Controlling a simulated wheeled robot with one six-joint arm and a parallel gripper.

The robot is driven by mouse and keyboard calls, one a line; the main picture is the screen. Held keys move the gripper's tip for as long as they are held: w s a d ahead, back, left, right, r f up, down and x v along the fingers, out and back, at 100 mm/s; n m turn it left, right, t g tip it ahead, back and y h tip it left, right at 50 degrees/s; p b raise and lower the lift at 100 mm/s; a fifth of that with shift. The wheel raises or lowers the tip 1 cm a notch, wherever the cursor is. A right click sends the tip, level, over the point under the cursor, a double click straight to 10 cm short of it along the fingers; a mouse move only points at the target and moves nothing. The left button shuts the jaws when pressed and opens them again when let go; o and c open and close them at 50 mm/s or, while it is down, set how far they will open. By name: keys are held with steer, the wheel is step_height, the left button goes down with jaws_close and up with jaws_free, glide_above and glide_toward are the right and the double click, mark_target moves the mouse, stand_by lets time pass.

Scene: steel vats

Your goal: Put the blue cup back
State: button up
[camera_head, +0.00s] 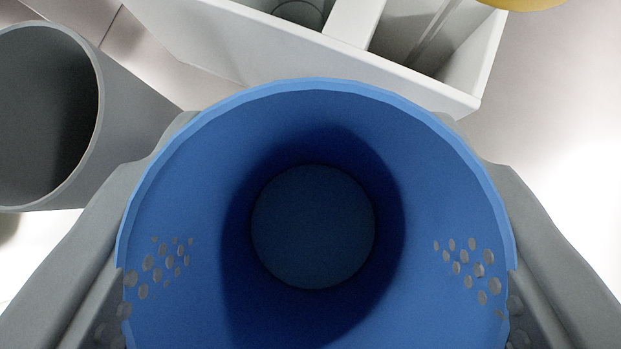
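The blue cup (318,130) fills the middle of the view, and I look down into its open mouth. Its inside looks empty, with a round dark floor. Patches of small holes, or grey texture showing through, appear on its left and right inner walls. The grey fingers of my gripper (318,270) lie along the cup's left and right sides and appear closed on it. The fingertips are partly hidden behind the cup. What is beneath the cup is hidden.
A white divided box (468,98) with compartments stands beyond the cup at the top. A grey open cylinder (125,120) is at the left. Part of a yellow round thing (525,3) shows at the top right edge. The pale surface at the right is bare.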

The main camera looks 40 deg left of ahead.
mark_target(316, 166)
steer(key=shift+f, duration=1.55)
steer(key=o, duration=1.1)
steer(key=shift+f, duration=0.1)
steer(key=shift+s+d+r, duration=0.1)
steer(key=shift+r, duration=0.2)
steer(key=v, duration=1.1)
steer(key=shift+s+d+r, duration=0.1)
steer(key=shift+s+d, duration=0.1)
